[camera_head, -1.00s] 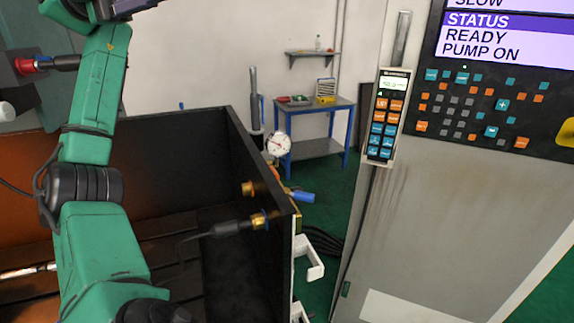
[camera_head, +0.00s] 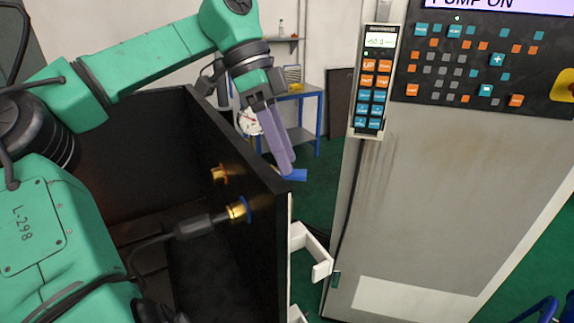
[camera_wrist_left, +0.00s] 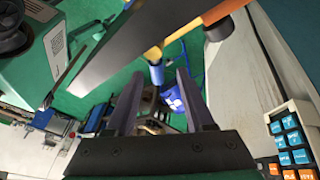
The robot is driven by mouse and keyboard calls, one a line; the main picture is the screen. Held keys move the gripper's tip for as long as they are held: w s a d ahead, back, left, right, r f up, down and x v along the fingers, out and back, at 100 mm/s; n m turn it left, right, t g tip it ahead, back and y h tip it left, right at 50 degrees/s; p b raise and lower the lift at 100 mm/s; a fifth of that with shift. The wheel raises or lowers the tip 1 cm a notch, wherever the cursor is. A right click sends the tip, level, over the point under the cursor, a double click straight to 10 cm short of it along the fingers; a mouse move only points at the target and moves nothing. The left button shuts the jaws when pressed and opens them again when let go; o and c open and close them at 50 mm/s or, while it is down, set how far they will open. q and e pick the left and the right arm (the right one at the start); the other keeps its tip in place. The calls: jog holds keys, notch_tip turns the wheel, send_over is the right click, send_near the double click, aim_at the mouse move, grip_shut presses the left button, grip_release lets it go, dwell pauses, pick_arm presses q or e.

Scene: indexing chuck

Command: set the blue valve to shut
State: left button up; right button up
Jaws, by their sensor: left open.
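The blue valve handle (camera_head: 296,175) sticks out to the right of the black panel's top edge in the head view. In the left wrist view a blue cylinder (camera_wrist_left: 157,74) on a brass-coloured fitting appears to be this handle, in line with the gap between the fingers. My left gripper (camera_head: 286,168) is open, with purple fingers pointing down and their tips right at the handle. The fingers partly cover it, and I cannot tell whether they touch it. My right gripper is not in view.
The black panel (camera_head: 240,135) stands directly left of the fingers, with brass fittings (camera_head: 238,211) and a cable. A grey cabinet with a keypad (camera_head: 371,80) stands to the right. A white bracket (camera_head: 312,252) juts out below.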

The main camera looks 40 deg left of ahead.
pick_arm(q)
jog(key=shift+d+f, duration=0.35)
jog(key=shift+f, duration=0.15)
jog(key=shift+s+d+f, duration=0.1)
jog(key=shift+d, duration=0.2)
jog(key=shift+a, duration=0.15)
grip_shut()
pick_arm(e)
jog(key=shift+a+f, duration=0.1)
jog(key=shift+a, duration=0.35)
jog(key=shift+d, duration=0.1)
